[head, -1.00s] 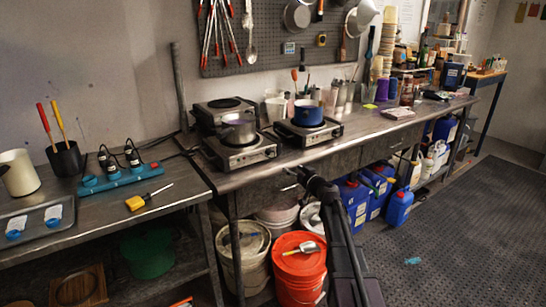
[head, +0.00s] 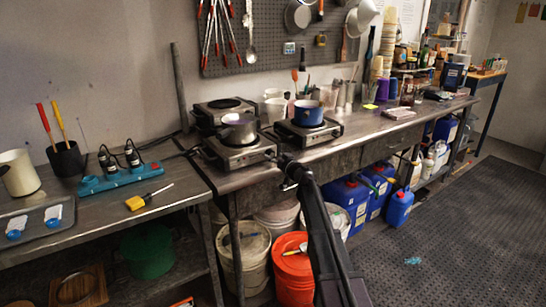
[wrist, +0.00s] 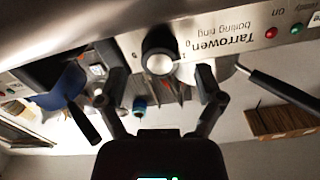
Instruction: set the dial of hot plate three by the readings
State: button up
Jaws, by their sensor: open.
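Three hot plates stand on the bench in the head view: one with a grey pot (head: 238,127), one with a blue pot (head: 308,114), and a bare one behind (head: 224,107). I cannot tell which is number three. My gripper (head: 284,160) is at the front edge by the grey pot's plate. In the wrist view, upside down, a panel marked "Tarrowen boiling ring" (wrist: 230,45) carries a round black dial with a pale face (wrist: 160,60). My open gripper (wrist: 160,72) has one finger on each side of it; contact is unclear. The dial's setting is not readable.
A red and a green lamp (wrist: 296,30) show on the panel. Dark pan handles (wrist: 285,98) reach out nearby. A blue power strip (head: 125,178) and a yellow brush (head: 147,198) lie on the left bench. Buckets (head: 243,250) and blue jugs (head: 400,207) stand below; the floor mat (head: 440,220) is mostly clear.

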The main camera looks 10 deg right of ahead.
jog(key=shift+w+a, duration=0.35)
jog(key=shift+w, duration=0.3)
jog(key=c, duration=1.1)
jog(key=shift+c, duration=0.2)
